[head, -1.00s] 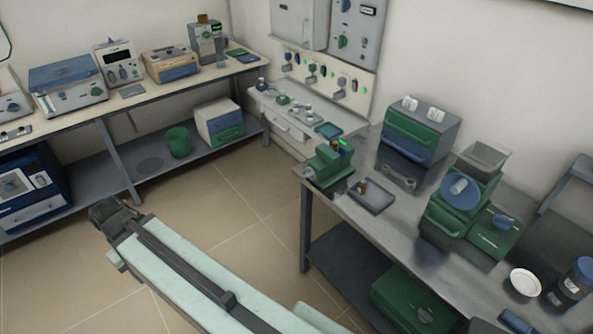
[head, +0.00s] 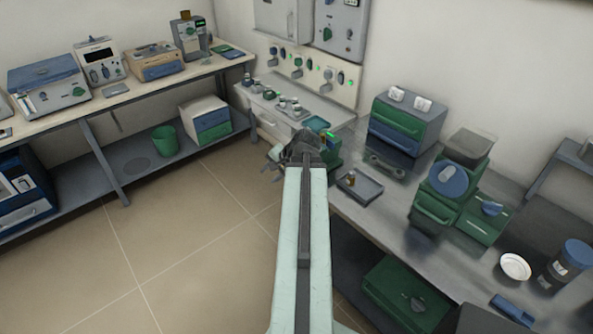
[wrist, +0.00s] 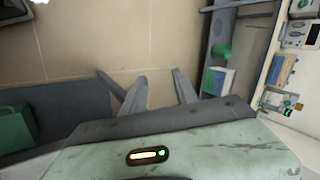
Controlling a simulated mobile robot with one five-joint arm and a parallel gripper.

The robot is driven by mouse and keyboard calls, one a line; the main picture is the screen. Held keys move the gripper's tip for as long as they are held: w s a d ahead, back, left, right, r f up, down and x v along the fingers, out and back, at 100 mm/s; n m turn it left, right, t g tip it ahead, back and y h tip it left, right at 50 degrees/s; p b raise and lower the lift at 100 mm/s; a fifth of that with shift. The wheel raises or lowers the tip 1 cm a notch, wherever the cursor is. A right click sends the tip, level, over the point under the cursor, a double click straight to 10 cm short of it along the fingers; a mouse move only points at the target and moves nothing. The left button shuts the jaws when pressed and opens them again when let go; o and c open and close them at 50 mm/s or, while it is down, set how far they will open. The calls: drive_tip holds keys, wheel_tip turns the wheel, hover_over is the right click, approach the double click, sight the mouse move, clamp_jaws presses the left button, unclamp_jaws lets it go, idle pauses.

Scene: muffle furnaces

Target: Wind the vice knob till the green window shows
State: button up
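The green vice (head: 333,153) stands at the near left corner of the grey bench in the head view. My gripper and arm hide most of it. A small bright green patch (head: 330,134) shows on its top, beside a brownish piece. A grey part, perhaps the vice knob (head: 274,156), sticks out left of my gripper. My gripper (head: 303,146) overlaps the vice in the head view; I cannot tell whether it touches it. In the wrist view my gripper (wrist: 160,78) has its fingers apart with floor between them. The vice is not recognisable there.
A grey tray (head: 370,191) lies on the bench right of the vice. A green-and-blue drawer unit (head: 398,133) and a green machine (head: 434,208) stand further along. A low white side bench (head: 278,123) is behind. Floor (head: 190,240) is open to the left.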

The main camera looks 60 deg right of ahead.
drive_tip(key=s+d+r+m+h, duration=0.2)
drive_tip(key=s+d+m, duration=0.2)
drive_tip(key=s+d, duration=0.45)
drive_tip(key=shift+t, duration=0.4)
drive_tip(key=b+x, duration=0.3)
drive_tip(key=x, duration=0.1)
drive_tip(key=b+x, duration=0.3)
drive_tip(key=x, duration=0.1)
drive_tip(key=shift+s+a+f, duration=0.2)
drive_tip(key=shift+f, duration=0.1)
drive_tip(key=shift+r, duration=0.1)
clamp_jaws()
